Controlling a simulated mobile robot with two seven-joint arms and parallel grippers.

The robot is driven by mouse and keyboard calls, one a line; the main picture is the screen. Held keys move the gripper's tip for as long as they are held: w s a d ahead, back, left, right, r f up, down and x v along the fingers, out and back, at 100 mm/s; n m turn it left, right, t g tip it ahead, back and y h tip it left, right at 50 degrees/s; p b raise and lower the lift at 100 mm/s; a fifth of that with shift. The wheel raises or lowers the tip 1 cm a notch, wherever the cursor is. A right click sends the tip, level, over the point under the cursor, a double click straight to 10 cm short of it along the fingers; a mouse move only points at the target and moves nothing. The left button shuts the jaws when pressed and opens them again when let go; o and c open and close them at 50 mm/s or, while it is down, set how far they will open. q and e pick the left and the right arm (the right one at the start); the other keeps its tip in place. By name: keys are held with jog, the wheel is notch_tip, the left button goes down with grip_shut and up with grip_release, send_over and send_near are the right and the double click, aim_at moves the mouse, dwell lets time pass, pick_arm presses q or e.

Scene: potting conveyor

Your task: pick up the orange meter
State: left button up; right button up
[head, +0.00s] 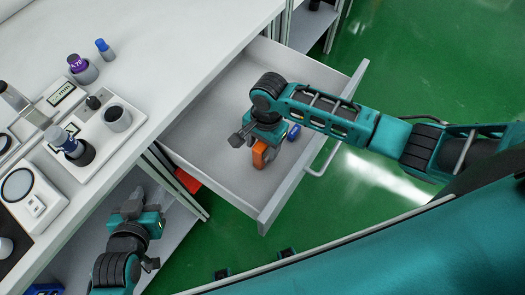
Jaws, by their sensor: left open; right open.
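The orange meter (259,156) is in the open drawer (205,130), a little right of its middle. Its upper part is partly covered by my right gripper (254,140), which reaches in from the right and is right above it. The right gripper is open; whether a finger touches the meter cannot be made out. My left gripper (140,203) is open and empty at the lower left, in front of the bench and apart from the drawer.
A small blue object (293,132) lies in the drawer beside my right gripper. The drawer front with its handle (322,160) stands out over the green floor. The white bench (150,45) carries instruments, vials and a scale (30,196). A red object (188,181) sits below the drawer.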

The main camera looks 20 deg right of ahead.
grip_shut()
dwell(0.6)
jog(key=shift+r, duration=0.1)
